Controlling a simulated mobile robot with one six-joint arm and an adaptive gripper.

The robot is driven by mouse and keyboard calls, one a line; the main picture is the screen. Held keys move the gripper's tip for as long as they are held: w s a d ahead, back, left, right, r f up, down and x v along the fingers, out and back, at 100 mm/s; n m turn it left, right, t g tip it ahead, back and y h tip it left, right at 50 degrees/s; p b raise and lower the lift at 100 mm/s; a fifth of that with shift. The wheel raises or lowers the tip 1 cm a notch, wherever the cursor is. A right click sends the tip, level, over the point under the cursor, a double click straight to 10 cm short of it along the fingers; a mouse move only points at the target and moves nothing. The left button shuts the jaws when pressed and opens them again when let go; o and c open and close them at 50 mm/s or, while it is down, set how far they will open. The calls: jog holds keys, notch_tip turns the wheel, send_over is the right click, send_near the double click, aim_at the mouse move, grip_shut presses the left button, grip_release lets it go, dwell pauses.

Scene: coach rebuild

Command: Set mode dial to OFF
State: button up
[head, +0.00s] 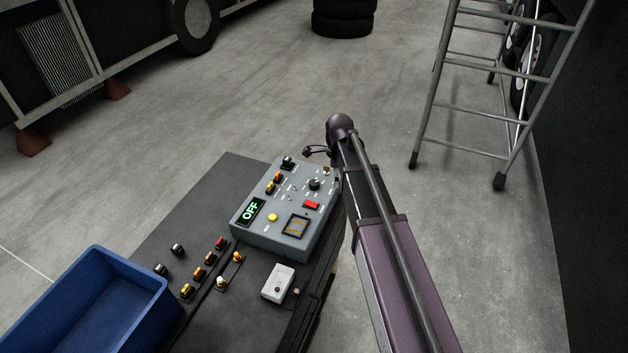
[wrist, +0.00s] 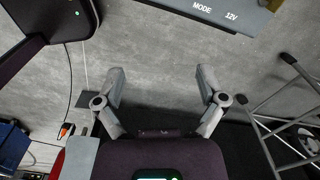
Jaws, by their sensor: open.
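A grey control box (head: 290,215) sits on the dark bench top. In the wrist view, only an edge of the panel (wrist: 215,12) shows at the top, with the words MODE and 12V; no dial shows there. My gripper (wrist: 160,78) is open and empty, its fingers wide apart over the floor. In the head view, it is mostly hidden near the box's far right corner.
The bench top (head: 185,215) also holds a blue bin (head: 105,290), several small switches and lamps, and a white box (head: 278,283). A metal ladder (head: 480,110) stands at right. Stacked tyres (head: 343,18) stand at the back. The floor between is clear.

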aim_at(314, 182)
jog(key=w+a+r+m+p, duration=0.2)
jog(key=w+a+m, duration=0.4)
jog(key=w+m, duration=0.2)
jog(key=shift+w+a+r+m, duration=0.15)
jog(key=shift+w+a+m, duration=0.25)
jog(key=shift+m, duration=0.1)
jog(key=shift+f, duration=0.25)
notch_tip(314, 182, down, 13)
jog(key=b, duration=1.3)
jog(key=shift+f+b, duration=0.2)
jog(key=shift+b, duration=0.2)
jog(key=c, duration=1.2)
